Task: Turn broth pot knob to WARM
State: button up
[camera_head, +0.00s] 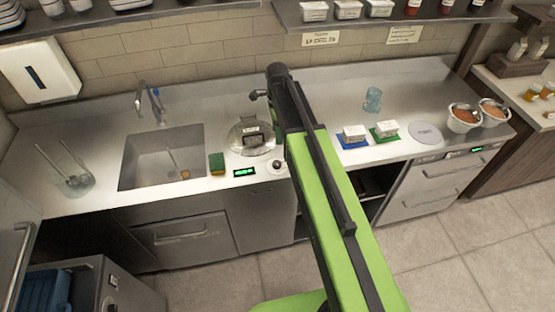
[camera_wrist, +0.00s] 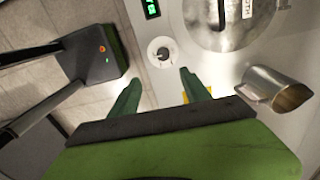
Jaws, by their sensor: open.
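The broth pot knob (camera_wrist: 162,50) is a small dark-centred knob on a round white dial, set in the counter beside the pot. In the head view the knob (camera_head: 277,165) sits just right of a green display. The broth pot (camera_wrist: 222,36) has a round metal lid with a label; in the head view the pot (camera_head: 238,141) is partly behind my arm. My gripper (camera_wrist: 160,76) is open and empty, its green fingers spread with the knob just beyond the gap between their tips. I see no contact. The dial's markings are too small to read.
A green-lit display (camera_wrist: 151,8) lies beside the dial. In the head view, a sponge (camera_head: 217,163) and the sink (camera_head: 162,160) are left of the pot. White blocks on blue and green mats (camera_head: 353,144) stand to the right.

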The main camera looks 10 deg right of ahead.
aim_at(277, 163)
jog(key=shift+m, duration=0.9)
notch_tip(277, 163, down, 18)
jog(key=b, duration=1.7)
jog(key=shift+w+a+r+b, duration=0.1)
jog(key=shift+r+b, duration=0.1)
jog(key=shift+b, duration=0.1)
jog(key=shift+r, duration=0.1)
grip_shut()
